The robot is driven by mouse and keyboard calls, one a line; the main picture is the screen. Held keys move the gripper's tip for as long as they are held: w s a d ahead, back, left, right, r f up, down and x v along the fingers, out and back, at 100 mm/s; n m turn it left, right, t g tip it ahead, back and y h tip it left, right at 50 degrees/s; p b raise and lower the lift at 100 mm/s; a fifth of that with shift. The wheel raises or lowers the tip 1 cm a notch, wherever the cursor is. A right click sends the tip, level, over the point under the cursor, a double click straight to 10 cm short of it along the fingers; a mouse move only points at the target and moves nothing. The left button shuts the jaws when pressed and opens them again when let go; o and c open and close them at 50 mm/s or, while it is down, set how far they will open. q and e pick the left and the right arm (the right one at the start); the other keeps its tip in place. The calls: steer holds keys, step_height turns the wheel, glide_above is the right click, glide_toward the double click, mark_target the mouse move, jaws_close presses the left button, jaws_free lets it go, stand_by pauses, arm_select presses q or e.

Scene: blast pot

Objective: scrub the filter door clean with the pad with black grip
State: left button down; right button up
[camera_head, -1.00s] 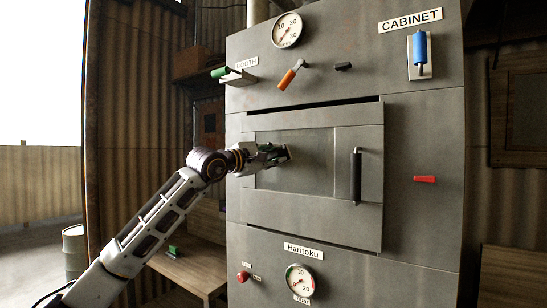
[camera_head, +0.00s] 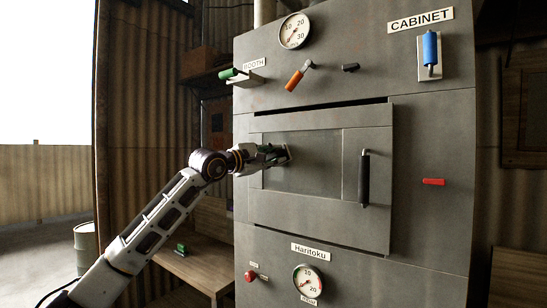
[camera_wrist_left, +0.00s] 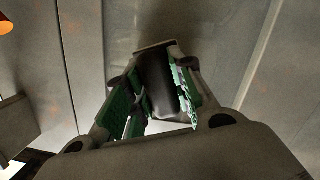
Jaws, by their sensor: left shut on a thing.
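The filter door (camera_head: 370,215) is the grey panel in the middle of the cabinet front, with a black upright handle (camera_head: 364,178) on its right side. A darker rectangular area (camera_head: 315,165) fills its left and middle part. My left gripper (camera_head: 277,155) is at the left part of this area. In the left wrist view its green-lined fingers are shut on the black grip (camera_wrist_left: 157,80) of the pad. The pad's grey edge (camera_wrist_left: 155,46) shows beyond the fingertips, at or very near the door face; exact contact is hidden. My right gripper is out of view.
A low wooden bench (camera_head: 205,268) at the left holds a small block with a green grip (camera_head: 181,249). Levers, including an orange one (camera_head: 298,75), and a gauge (camera_head: 294,30) sit above the door. A red handle (camera_head: 434,182) is to its right.

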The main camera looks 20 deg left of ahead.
mark_target(288, 156)
arm_select(q)
steer(key=shift+d+f, duration=0.1)
steer(key=shift+s+d+f+b, duration=0.15)
steer(key=shift+s+d+b, duration=0.15)
steer(key=shift+d+b, duration=0.35)
steer(key=shift+s+d, duration=0.15)
steer(key=shift+d, duration=0.4)
steer(key=shift+s+d, duration=0.1)
steer(key=shift+d, duration=0.05)
steer(key=shift+s+d, duration=0.1)
steer(key=shift+d, duration=0.3)
steer(key=shift+s+d+r+b, duration=0.1)
steer(key=shift+s+d+b, duration=0.2)
steer(key=shift+d, duration=0.25)
steer(key=shift+s+d+r+b, duration=0.15)
steer(key=shift+d+b, duration=0.15)
steer(key=shift+d, duration=0.2)
